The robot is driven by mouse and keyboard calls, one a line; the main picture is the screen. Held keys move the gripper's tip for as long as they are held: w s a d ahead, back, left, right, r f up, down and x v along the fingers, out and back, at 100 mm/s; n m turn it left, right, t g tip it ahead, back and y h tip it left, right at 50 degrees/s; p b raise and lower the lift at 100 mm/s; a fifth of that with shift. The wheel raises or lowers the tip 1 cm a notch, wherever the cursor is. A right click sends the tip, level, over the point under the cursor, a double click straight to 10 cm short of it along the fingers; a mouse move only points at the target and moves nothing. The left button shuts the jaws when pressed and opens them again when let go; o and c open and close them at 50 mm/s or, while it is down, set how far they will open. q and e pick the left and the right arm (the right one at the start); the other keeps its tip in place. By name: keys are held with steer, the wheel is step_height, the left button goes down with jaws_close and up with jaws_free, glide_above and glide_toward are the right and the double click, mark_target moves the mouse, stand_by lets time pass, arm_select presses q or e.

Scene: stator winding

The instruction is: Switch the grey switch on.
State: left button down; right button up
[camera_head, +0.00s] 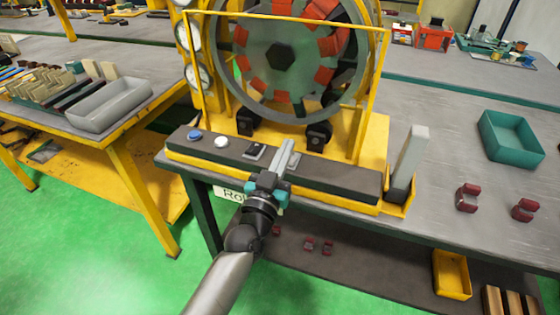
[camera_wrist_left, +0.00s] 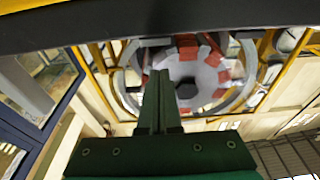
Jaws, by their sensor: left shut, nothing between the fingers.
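The grey switch (camera_head: 255,151) is a small plate with a dark rocker on the dark control panel (camera_head: 330,178) in front of the stator. I cannot tell its on or off position. My left gripper (camera_head: 288,147) is shut and empty. In the head view its fingertips lie just right of the switch, over the panel; I cannot tell whether they touch it. In the left wrist view the shut fingers (camera_wrist_left: 158,82) point toward the stator, and the switch cannot be made out. My right gripper is not in view.
A blue button (camera_head: 194,135) and a white button (camera_head: 221,142) sit left of the switch. The stator (camera_head: 280,58) stands behind in a yellow frame. A grey upright block (camera_head: 412,155) stands in a yellow holder at the right. A teal tray (camera_head: 510,138) lies farther right.

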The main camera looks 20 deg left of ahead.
arm_select(q)
steer(key=f, duration=0.2)
steer(key=f+b, duration=0.1)
steer(key=shift+s+a+f, duration=0.1)
steer(key=shift+s, duration=0.2)
